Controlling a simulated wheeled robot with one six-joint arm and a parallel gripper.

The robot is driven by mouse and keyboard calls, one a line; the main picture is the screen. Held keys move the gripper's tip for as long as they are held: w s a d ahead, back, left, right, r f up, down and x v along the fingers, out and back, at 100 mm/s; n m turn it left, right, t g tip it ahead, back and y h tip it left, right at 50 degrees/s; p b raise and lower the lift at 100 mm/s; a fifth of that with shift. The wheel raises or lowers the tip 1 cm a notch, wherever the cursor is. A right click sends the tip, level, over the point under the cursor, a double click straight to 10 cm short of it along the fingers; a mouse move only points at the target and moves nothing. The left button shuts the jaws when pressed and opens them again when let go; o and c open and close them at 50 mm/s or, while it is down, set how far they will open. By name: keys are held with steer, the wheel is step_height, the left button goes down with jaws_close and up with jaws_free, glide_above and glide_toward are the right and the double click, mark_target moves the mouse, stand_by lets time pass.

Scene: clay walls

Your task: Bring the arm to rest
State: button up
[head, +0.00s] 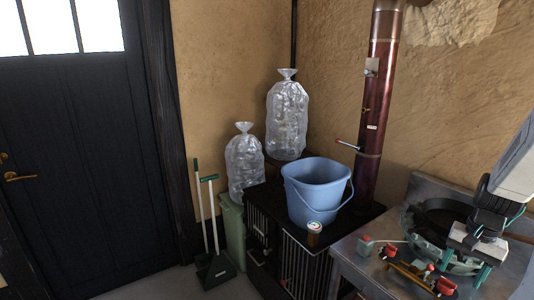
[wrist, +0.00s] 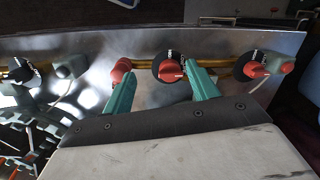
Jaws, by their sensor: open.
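My gripper (head: 464,270) is at the right of the head view, low over a metal gas burner (head: 372,273). Its two teal fingers point down and stand apart. In the wrist view my gripper (wrist: 162,82) is open with nothing held between the fingers. A red and black knob (wrist: 168,67) on the burner's front shows just beyond the gap, near the right finger; whether they touch cannot be told. A smaller red part (wrist: 121,70) shows by the left fingertip.
More knobs (wrist: 253,68) line a brass pipe. A dark red pipe (head: 376,120) rises behind. Clear bags (head: 287,118), a green bin (head: 231,232) and a dustpan (head: 215,270) stand farther left.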

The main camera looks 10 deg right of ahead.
steer(key=s+a+r+n, duration=0.3)
steer(key=a+r, duration=0.2)
steer(key=a, duration=0.4)
steer(key=s+a+r+n+t+h, duration=0.1)
steer(key=s+a+r+n, duration=0.2)
steer(key=a+r, duration=0.3)
steer(key=s+a+r+n, duration=0.4)
steer(key=a+r+n, duration=0.1)
steer(key=a, duration=0.9)
steer(key=shift+a+r+t, duration=0.25)
steer(key=shift+r+t, duration=0.05)
steer(key=shift+r, duration=0.35)
steer(key=shift+c, duration=0.3)
